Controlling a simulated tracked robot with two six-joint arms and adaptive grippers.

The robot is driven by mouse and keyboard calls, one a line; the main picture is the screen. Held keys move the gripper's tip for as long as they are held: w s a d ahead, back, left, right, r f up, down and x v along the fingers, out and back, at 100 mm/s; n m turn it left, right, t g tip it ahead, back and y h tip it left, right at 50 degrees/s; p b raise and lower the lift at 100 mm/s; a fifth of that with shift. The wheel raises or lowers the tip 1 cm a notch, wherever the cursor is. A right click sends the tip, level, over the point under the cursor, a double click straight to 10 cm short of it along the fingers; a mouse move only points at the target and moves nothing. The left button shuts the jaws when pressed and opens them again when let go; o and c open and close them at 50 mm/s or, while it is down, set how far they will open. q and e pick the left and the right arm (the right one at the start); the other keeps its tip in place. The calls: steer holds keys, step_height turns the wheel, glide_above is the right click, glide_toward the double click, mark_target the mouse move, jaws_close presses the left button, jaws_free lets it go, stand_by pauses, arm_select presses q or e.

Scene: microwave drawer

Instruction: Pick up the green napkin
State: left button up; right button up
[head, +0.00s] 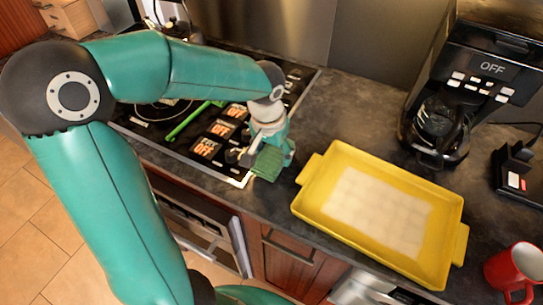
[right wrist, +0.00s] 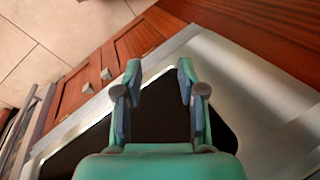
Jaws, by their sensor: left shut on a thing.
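The green napkin (head: 268,164) is a small dark green folded piece near the counter's front edge, between the cooktop and the yellow tray in the head view. My left gripper (head: 262,154) points down at it and is shut on it. The fingers hide part of the napkin; I cannot tell whether it is clear of the counter. My right gripper (right wrist: 159,72) shows in the right wrist view, open with nothing between its fingers, in front of a metal-framed dark panel (right wrist: 175,115).
A yellow tray (head: 316,187) stands right of the napkin. A black cooktop (head: 160,137) with a green utensil (head: 188,121) lies to the left. A coffee maker (head: 470,75) and a red mug (head: 512,268) are at the right. Bare counter (head: 340,105) lies behind the tray.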

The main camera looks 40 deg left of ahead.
mark_target(272, 153)
arm_select(q)
step_height(272, 153, up, 17)
steer(key=shift+r+p, duration=0.15)
steer(key=shift+p, duration=0.2)
steer(key=o, duration=0.5)
steer(key=c, duration=0.5)
steer(key=shift+s, duration=0.1)
